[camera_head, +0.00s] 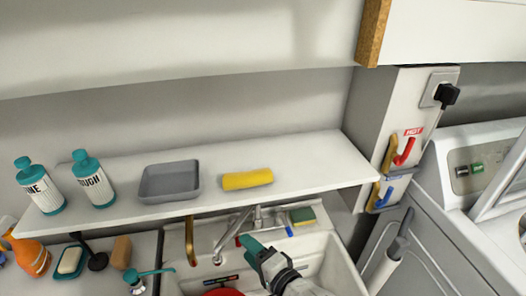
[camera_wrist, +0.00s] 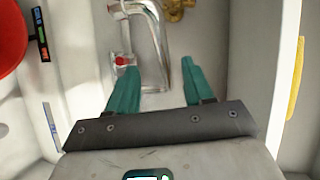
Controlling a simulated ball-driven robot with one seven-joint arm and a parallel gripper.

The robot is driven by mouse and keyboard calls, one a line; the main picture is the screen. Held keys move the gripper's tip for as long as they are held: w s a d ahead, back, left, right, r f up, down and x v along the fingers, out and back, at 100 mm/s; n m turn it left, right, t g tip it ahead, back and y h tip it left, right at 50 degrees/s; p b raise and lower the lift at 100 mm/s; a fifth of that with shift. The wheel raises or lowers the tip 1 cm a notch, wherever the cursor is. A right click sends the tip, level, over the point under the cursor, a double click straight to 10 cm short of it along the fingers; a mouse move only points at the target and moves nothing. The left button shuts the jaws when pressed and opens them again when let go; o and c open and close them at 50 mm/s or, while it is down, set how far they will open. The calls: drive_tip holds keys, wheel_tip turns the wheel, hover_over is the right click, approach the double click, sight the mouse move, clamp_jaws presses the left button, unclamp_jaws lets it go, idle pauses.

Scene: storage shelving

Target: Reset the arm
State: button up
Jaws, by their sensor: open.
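My gripper (camera_head: 258,250) is over the sink (camera_head: 335,262) in the head view, with teal fingers beside the faucet (camera_head: 229,238). The faucet (camera_wrist: 150,45) shows beyond the fingertips there. Whether a finger touches it, I cannot tell.
A white shelf (camera_head: 310,160) above the sink holds two teal-capped bottles (camera_head: 95,183), a grey tray (camera_head: 170,180) and a yellow roll (camera_head: 247,179). A sponge (camera_head: 302,215) lies behind the sink. A red round object (camera_wrist: 10,38) is in the sink. A white machine (camera_head: 440,230) stands right.

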drive_tip(key=s+d+f+n+g+h, duration=0.3)
drive_tip(key=s+d+f+n+h, duration=0.15)
drive_tip(key=s+d, duration=0.7)
drive_tip(key=s+d+f+n+g+h, duration=0.35)
drive_tip(key=s+d+f, duration=0.35)
drive_tip(key=d, duration=0.7)
drive_tip(key=s+d+r+g+h, duration=0.1)
drive_tip(key=s+d+g, duration=0.1)
drive_tip(key=s, duration=0.4)
drive_tip(key=s+d+r+g+h, duration=0.1)
drive_tip(key=s+d+g, duration=0.1)
drive_tip(key=s+d, duration=0.3)
drive_tip(key=shift+s+n+h, duration=0.3)
drive_tip(key=shift+s+h, duration=0.1)
drive_tip(key=shift+s, duration=0.3)
